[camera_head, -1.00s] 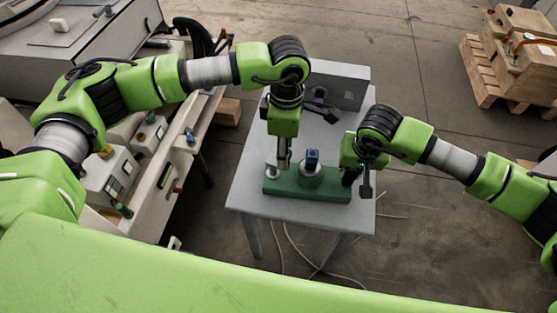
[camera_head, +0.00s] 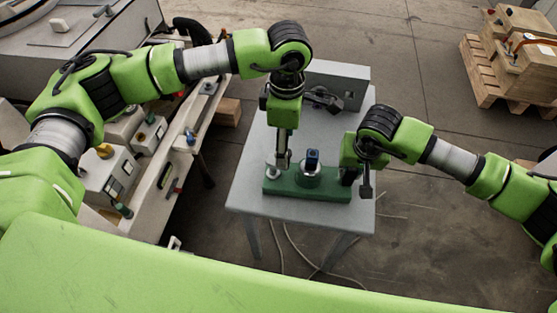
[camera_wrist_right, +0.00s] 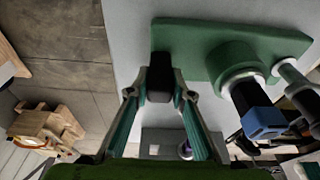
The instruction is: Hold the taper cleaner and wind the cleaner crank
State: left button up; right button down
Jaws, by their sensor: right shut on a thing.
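The taper cleaner has a green base (camera_head: 330,193) on the small grey table, with a round green socket (camera_wrist_right: 233,65) in its middle. A dark tool with a blue part (camera_head: 312,157) stands upright in the socket. My right gripper (camera_wrist_right: 160,95) is shut on a dark block (camera_wrist_right: 160,72) at the base's right end. My left gripper (camera_head: 283,160) points down over the base's left end, beside a silver round crank part (camera_head: 272,171). Its fingertips are too small and partly hidden to show whether they grip the crank.
The grey table (camera_head: 245,185) has bare surface left of the base. A grey box (camera_head: 340,85) stands at its back edge. A bench with machine controls (camera_head: 150,190) is close on the left. A wooden pallet (camera_head: 490,75) lies on the floor at far right.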

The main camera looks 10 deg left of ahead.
pick_arm(q)
notch_tip(320, 180, up, 12)
dwell(0.7)
pick_arm(e)
jog(key=c, duration=1.7)
grip_release()
